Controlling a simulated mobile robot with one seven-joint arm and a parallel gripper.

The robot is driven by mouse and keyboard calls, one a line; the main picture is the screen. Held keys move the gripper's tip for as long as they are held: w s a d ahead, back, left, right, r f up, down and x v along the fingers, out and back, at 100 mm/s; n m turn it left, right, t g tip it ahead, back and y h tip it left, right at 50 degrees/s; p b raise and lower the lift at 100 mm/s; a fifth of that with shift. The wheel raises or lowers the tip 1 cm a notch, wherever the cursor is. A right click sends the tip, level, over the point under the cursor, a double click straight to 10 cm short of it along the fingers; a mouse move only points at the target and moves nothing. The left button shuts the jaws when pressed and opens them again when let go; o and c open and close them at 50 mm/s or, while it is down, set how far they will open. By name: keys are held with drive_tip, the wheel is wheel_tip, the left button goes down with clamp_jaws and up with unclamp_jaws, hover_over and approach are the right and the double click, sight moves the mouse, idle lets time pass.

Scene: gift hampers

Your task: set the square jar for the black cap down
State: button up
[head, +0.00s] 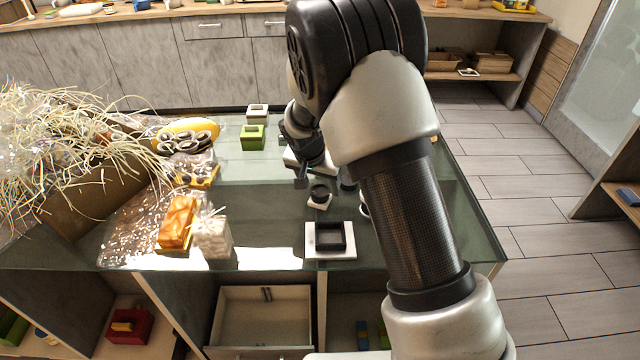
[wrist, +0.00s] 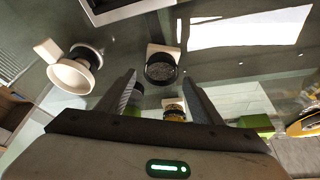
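My gripper (wrist: 160,88) has its two fingers spread apart in the wrist view, with nothing clearly held between them. In the head view my gripper (head: 314,176) is over the glass table, partly hidden by my arm. Just beyond the fingertips is a round black piece (wrist: 161,68) on a small white square base; it likely matches the black ring-like piece (head: 319,192) in the head view. I cannot tell which thing is the square jar for the black cap. A green square box (head: 253,138) and a white square box (head: 257,112) stand farther back.
A black square frame on a white board (head: 331,240) lies near the front edge. A white cup-like piece with a black ring (wrist: 74,72) shows at the wrist view's left. Wrapped goods (head: 178,222) and a straw-filled box (head: 100,195) crowd the table's left side.

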drive_tip(key=shift+s+a+r, duration=0.1)
drive_tip(key=shift+r, duration=0.45)
drive_tip(key=s+d+r+p, duration=0.15)
drive_tip(key=s+r, duration=0.25)
drive_tip(key=r, duration=0.4)
drive_tip(key=s+d+r, duration=0.2)
drive_tip(key=s+r, duration=0.2)
drive_tip(key=r, duration=0.5)
drive_tip(key=s+d+r+n+y, duration=0.1)
drive_tip(key=s+d+r, duration=0.3)
drive_tip(key=s, duration=0.8)
drive_tip(key=s+d+r+n+t, duration=0.1)
drive_tip(key=s+d+r+n, duration=0.2)
drive_tip(key=s, duration=0.9)
drive_tip(key=shift+s+d+r+y, duration=0.3)
drive_tip(key=shift+d+r+y, duration=0.1)
drive_tip(key=shift+d+r, duration=0.45)
